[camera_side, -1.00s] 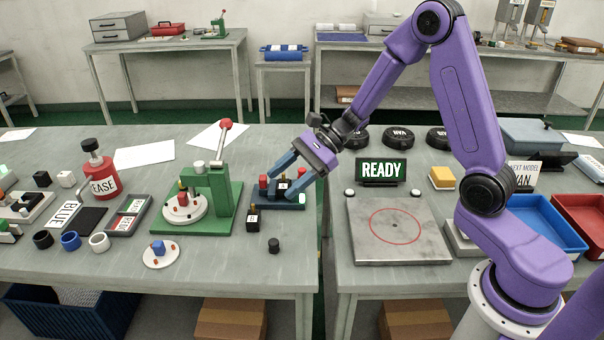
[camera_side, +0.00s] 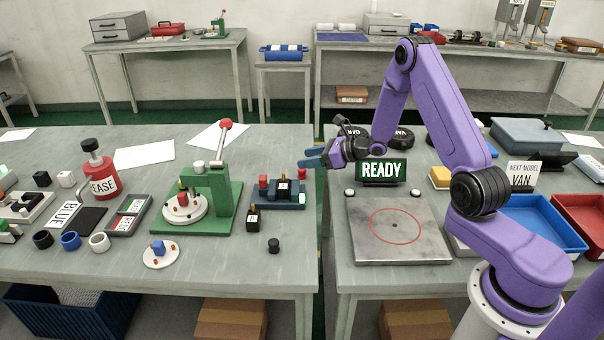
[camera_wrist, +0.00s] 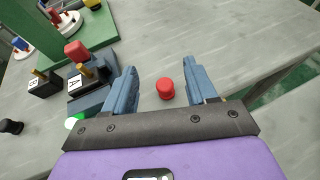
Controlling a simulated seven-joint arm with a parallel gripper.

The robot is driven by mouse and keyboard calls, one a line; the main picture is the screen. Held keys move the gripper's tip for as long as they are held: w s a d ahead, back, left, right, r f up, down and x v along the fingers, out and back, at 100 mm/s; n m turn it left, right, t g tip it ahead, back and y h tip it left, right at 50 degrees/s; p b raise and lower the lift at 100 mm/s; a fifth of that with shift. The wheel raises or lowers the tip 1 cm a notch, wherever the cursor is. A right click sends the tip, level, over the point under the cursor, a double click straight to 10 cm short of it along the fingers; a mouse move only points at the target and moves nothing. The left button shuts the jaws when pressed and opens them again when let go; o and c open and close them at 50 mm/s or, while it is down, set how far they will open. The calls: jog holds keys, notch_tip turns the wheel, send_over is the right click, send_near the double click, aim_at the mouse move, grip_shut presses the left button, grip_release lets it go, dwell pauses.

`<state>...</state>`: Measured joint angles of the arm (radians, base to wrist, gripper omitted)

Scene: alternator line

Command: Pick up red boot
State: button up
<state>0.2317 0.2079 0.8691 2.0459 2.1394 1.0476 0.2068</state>
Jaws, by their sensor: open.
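A small round red boot (camera_wrist: 165,88) appears between my gripper's two fingers in the wrist view, with grey tabletop around it. It seems to stand on the table beside the dark rack (camera_wrist: 92,98). In the side view, a bit of red (camera_side: 302,173) shows at the rack's far right corner, just below my fingers. My gripper (camera_wrist: 160,74) is open and empty. In the side view my gripper (camera_side: 311,157) is above the left bench's right edge; its height over the boot is hard to tell. A second red piece (camera_wrist: 75,50) sits at the rack's other end.
The rack also holds a dark block labelled A (camera_wrist: 80,78); a similar block (camera_wrist: 45,84) stands beside it. A green press (camera_side: 215,200) stands left of the rack. A black cylinder (camera_side: 273,245) lies in front. The READY sign (camera_side: 381,171) is close right of my gripper.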

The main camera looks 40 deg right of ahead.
aim_at(302, 170)
jog(key=shift+f, duration=0.55)
notch_tip(302, 170, down, 2)
jog(key=shift+f, duration=0.2)
jog(key=shift+x, duration=1.05)
jog(key=shift+w+a+f, duration=0.2)
jog(key=shift+w+f, duration=0.1)
jog(key=shift+w, duration=0.1)
jog(key=c, duration=1)
